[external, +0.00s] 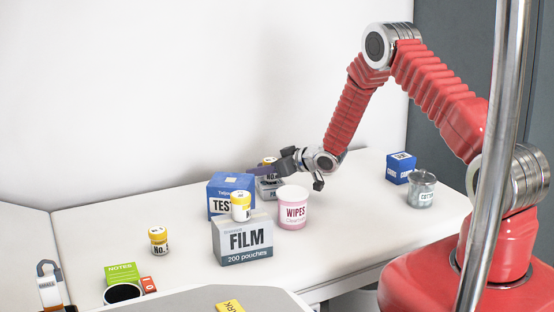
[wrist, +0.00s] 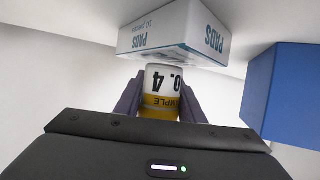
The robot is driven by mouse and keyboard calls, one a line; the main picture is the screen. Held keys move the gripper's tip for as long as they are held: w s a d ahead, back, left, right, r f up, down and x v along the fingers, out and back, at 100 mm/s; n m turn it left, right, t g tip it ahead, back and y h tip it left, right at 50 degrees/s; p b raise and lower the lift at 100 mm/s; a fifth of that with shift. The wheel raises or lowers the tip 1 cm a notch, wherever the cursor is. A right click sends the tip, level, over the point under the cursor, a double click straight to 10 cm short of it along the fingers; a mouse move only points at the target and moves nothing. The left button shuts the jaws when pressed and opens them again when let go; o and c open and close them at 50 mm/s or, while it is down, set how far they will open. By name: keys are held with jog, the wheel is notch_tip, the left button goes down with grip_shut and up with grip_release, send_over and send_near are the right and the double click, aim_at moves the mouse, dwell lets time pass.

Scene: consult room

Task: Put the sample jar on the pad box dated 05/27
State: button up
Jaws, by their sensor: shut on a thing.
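A small white sample jar with a yellow lid (external: 268,161) is between the fingers of my gripper (external: 266,170), which is shut on it. A white and grey pad box (external: 268,191) is below the jar, partly hidden behind the blue and pink things. In the wrist view the pad box (wrist: 172,38) shows "PADS" on two faces, close to the jar's base. I cannot tell whether they touch. No date is readable on the box.
A blue test box (external: 218,190), a grey film box (external: 243,240) bearing another jar (external: 240,212), and a pink wipes tub (external: 292,208) crowd the front. Another jar (external: 158,246) stands left. A blue cards box (external: 400,168) and a glass jar (external: 421,190) stand right. The table's far right is mostly clear.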

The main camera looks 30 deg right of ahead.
jog(key=shift+f, duration=0.3)
jog(key=o, duration=1.1)
jog(key=shift+o, duration=0.2)
jog(key=shift+r, duration=0.1)
jog(key=v, duration=1.2)
